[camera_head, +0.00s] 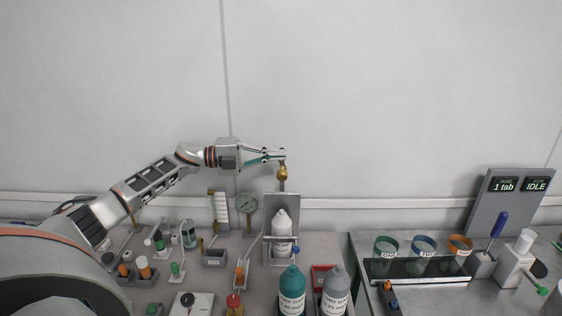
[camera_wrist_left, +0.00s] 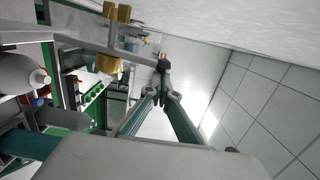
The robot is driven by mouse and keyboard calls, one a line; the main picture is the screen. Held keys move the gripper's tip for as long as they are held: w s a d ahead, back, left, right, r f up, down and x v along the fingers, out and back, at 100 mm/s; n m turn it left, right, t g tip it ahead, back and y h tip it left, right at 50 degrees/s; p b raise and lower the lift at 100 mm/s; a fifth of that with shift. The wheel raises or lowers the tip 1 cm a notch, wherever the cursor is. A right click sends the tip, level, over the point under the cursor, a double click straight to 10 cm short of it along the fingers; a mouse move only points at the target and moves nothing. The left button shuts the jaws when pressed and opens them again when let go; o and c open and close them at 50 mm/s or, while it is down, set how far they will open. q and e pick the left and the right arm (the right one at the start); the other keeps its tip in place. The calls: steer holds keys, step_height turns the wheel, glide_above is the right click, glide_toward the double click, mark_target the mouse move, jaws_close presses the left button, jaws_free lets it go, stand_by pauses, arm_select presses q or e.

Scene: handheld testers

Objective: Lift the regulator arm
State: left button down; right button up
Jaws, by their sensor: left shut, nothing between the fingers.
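A brass knob (camera_head: 283,173) tops a grey upright (camera_head: 282,186) behind a white bottle on a metal stand; I take this to be the regulator arm. My left gripper (camera_head: 283,156) reaches in from the left, and its fingertips are just above the knob; I cannot tell whether they touch it. In the left wrist view the fingers (camera_wrist_left: 163,68) meet at their tips, shut with nothing between them. Brass parts (camera_wrist_left: 106,70) on a grey bar (camera_wrist_left: 90,38) show left of the fingertips there. My right gripper is not in view.
The white bottle (camera_head: 282,228) stands in front of the upright. Teal (camera_head: 292,285) and grey (camera_head: 336,287) bottles stand in front. Small testers crowd the left bench. Labelled cups (camera_head: 424,248) are at right.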

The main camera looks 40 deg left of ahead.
arm_select(q)
steer(key=shift+w+a+r+n, duration=0.15)
steer(key=shift+w+a+n, duration=0.2)
steer(key=shift+n, duration=0.15)
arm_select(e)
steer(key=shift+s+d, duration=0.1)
arm_select(q)
steer(key=shift+a, duration=0.15)
